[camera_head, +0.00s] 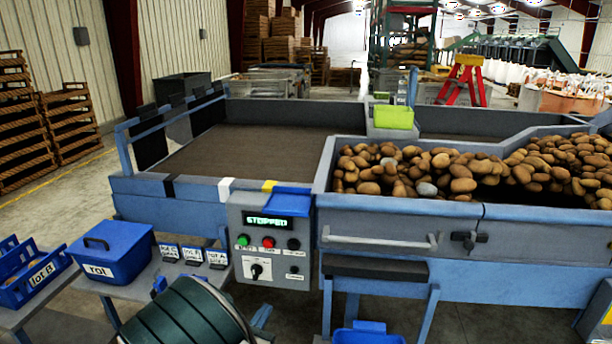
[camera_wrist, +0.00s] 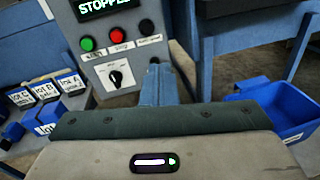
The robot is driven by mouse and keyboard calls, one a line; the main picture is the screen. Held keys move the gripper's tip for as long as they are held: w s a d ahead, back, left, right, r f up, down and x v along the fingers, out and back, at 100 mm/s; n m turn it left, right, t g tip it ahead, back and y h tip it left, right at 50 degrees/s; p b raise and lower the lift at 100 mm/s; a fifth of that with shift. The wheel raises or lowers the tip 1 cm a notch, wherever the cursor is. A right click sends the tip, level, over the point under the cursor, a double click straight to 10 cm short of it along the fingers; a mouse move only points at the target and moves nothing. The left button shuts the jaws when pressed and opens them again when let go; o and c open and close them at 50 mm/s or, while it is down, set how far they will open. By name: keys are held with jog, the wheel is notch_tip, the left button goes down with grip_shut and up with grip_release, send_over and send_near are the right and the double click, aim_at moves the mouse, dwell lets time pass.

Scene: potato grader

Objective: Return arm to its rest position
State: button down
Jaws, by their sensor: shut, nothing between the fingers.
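My gripper (camera_wrist: 158,82) shows in the wrist view as a narrow blue pair of fingers, closed together with nothing between them. It points towards the lower part of the control panel (camera_wrist: 118,60), apart from it as far as I can tell. In the head view my dark green arm (camera_head: 188,318) is low in front, left of and below the control panel (camera_head: 270,240). My fingertips are not clearly visible there. The panel's display reads STOPPED, above a green button, a red button and a black knob.
The grader table (camera_head: 240,150) and a hopper of potatoes (camera_head: 420,170) stand ahead.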

jog(key=s+d+r+m+g+h+p, duration=0.1)
jog(key=s+d+r+m+g+h, duration=0.15)
jog(key=d+m+g, duration=0.35)
jog(key=s+d+r+m+g+h+p, duration=0.15)
jog(key=d+r+m, duration=0.25)
jog(key=d, duration=0.5)
jog(key=s+d+r+m+g+h, duration=0.1)
jog(key=s+d+r+m+g, duration=0.15)
jog(key=d+m+g, duration=0.35)
jog(key=s+d+r+m+y+p, duration=0.3)
jog(key=s+r+m+y, duration=0.7)
jog(key=s+m, duration=0.5)
jog(key=shift+s+d+r+y, duration=0.15)
jog(key=shift+d+r+y, duration=0.15)
jog(key=shift+d, duration=0.3)
jog(key=shift+d, duration=0.15)
